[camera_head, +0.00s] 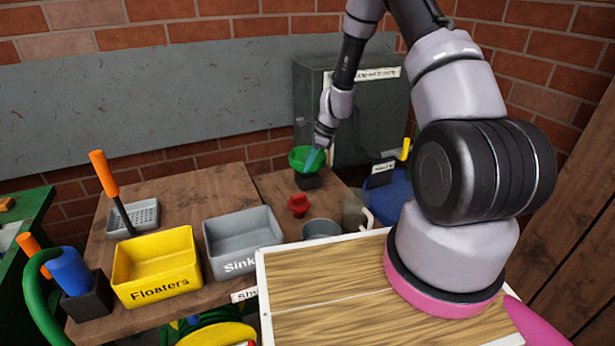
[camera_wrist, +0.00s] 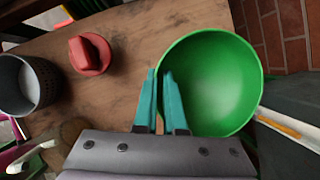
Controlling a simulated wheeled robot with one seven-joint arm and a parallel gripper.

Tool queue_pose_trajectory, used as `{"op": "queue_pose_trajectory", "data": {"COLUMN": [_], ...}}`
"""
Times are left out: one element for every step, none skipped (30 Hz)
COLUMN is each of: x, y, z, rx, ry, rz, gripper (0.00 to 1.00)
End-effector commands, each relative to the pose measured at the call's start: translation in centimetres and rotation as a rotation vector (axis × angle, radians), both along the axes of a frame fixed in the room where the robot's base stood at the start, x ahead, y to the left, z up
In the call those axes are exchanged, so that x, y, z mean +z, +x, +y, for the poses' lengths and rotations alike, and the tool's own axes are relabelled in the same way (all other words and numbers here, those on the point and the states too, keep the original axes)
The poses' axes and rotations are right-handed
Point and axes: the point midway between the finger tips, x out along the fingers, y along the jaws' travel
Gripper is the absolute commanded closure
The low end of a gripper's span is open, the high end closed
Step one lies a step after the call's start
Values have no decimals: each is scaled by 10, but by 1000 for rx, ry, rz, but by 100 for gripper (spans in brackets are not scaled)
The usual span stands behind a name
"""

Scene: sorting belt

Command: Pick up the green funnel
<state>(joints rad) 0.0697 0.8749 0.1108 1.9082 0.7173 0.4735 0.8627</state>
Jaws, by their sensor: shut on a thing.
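The green funnel (camera_head: 298,157) is at the back of the wooden table, upright, just over a small black block (camera_head: 307,181); I cannot tell whether they touch. In the wrist view I look down into its wide green bowl (camera_wrist: 215,80). My gripper (camera_head: 312,160) comes down on the funnel's right side in the head view. Its teal fingers (camera_wrist: 163,82) are close together at the rim, shut on the funnel's wall. The funnel's spout is hidden.
A red knobbed piece (camera_head: 298,205) and a grey cup (camera_head: 321,229) stand in front of the funnel. The yellow Floaters bin (camera_head: 157,268) and grey Sink bin (camera_head: 243,243) are left. A dark grey box (camera_head: 375,110) stands behind, right.

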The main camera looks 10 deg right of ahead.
Motion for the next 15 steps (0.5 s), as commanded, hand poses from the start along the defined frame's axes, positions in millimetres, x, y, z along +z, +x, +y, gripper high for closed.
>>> {"op": "queue_pose_trajectory", "data": {"x": [-1, -1, -1, -1, 0, 1, 3, 6, 11, 16, 21, 29, 36, 42, 51], "y": [-1, -1, -1, -1, -1, -1, -1, 0, 0, 0, 0, 0, 1, 1, 0], "z": [0, 0, 0, 0, 0, 0, 0, 0, 0, 1, 1, 1, 0, 1, 1], "rx": [0, 0, 0, 0, 0, 0, 0, 0, 1, 1, 2, 2, 2, 1, 3], "ry": [1, 1, 1, 1, 0, 0, 0, 0, 0, 0, 0, -1, -2, -1, -1], "rz": [3, 3, 3, 3, 2, 2, 1, 1, -1, -2, -2, -3, -4, -3, -4], "gripper": [100, 100, 100, 100, 100, 100, 100, 100, 100, 100, 100, 100, 100, 100, 100]}}
